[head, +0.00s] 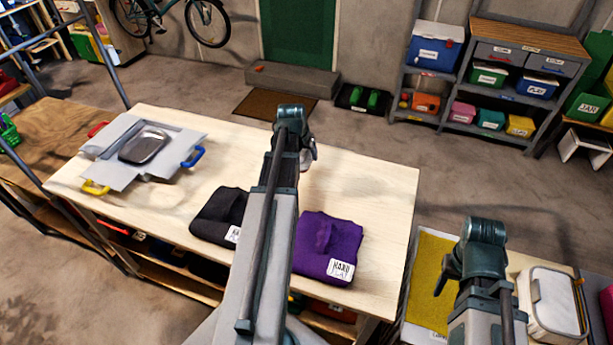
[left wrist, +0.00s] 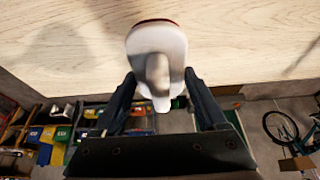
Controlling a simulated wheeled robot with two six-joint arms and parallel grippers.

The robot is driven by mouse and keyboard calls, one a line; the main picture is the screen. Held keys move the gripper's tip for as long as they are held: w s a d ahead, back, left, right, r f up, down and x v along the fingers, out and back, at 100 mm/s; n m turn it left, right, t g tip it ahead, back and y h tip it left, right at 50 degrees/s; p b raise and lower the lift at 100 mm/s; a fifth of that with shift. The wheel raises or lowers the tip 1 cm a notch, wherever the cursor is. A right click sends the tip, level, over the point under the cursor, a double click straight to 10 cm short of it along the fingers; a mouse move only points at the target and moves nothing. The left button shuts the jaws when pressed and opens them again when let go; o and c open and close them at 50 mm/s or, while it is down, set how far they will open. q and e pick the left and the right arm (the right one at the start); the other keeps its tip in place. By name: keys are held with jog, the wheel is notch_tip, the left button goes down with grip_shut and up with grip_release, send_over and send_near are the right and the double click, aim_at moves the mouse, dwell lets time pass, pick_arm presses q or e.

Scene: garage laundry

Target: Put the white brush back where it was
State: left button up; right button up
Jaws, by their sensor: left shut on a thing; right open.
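The white brush (left wrist: 157,60) is between the two fingers of my left gripper (left wrist: 160,95) in the left wrist view, with its rounded handle towards the camera. My left gripper is shut on it. In the head view a small part of the brush (head: 308,157) shows beside my left gripper (head: 304,140), over the far part of the pale wooden table (head: 375,190). My arm hides the rest. I cannot tell whether the brush touches the tabletop. My right gripper (head: 447,275) is open, over the yellow mat at the right, partly hidden by its own wrist.
A folded black cloth (head: 215,214) and a folded purple cloth (head: 318,240) lie near the table's front edge. A grey tray with coloured handles (head: 125,172) and a metal dish (head: 146,145) is at the left. A white container (head: 550,300) stands at the right. The table's far right is clear.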

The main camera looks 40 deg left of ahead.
aim_at(306, 176)
pick_arm(q)
jog(key=shift+f+b, duration=4)
jog(key=shift+f, duration=0.45)
jog(key=shift+f, duration=0.2)
jog(key=o, duration=1.1)
jog(key=shift+r, duration=0.1)
jog(key=shift+r, duration=0.1)
jog(key=p+v, duration=1.1)
jog(key=v, duration=0.1)
jog(key=shift+r, duration=0.1)
